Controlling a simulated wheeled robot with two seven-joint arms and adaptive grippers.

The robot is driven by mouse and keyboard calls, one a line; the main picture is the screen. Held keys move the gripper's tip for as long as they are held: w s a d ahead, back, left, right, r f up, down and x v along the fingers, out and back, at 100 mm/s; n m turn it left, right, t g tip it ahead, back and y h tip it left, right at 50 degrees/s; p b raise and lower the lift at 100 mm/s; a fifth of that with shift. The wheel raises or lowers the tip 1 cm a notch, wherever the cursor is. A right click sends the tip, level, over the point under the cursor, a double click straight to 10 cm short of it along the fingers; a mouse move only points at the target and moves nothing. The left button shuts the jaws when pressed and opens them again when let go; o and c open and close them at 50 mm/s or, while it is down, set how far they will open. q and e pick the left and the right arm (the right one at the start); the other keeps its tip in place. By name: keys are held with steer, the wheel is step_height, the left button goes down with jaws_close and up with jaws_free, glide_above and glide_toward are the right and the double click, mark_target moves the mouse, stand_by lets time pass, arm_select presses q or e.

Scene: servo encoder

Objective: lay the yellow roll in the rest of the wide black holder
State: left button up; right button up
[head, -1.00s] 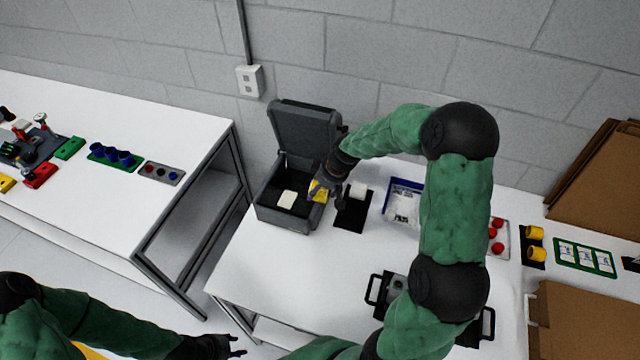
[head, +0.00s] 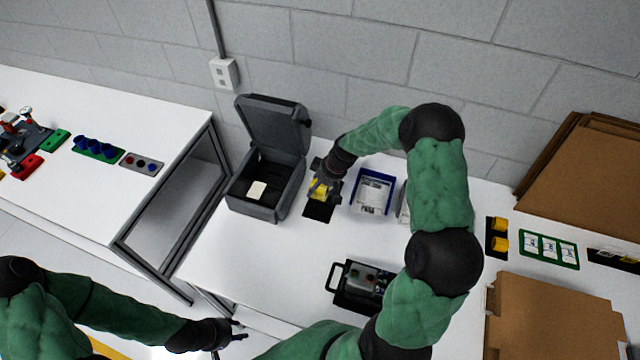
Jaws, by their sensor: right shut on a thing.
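My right gripper (head: 321,190) is shut on the yellow roll (head: 318,187). Its arm reaches in from the right over the table. The gripper and roll overlap the wide black holder (head: 319,210), which lies flat between the grey open case and the blue bin. The holder's front part is bare. Its back part is largely hidden by the gripper. I cannot tell whether the roll touches the holder. My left gripper (head: 241,330) is open and empty, low in front of the table's front left edge, away from the holder.
The grey case (head: 250,205), lid raised, holds a pale block (head: 257,189). A blue bin (head: 373,188) stands right of the holder. A black tray with handles (head: 352,290) lies nearer. Two yellow rolls (head: 500,244) stand at right beside cardboard boxes (head: 552,320). The table's left front is clear.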

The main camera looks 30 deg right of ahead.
steer(key=shift+f, duration=0.85)
step_height(320, 180, down, 7)
steer(key=b, duration=0.7)
steer(key=shift+b, duration=0.3)
steer(key=o, duration=1.3)
steer(key=v, duration=1.2)
steer(key=shift+a, duration=0.15)
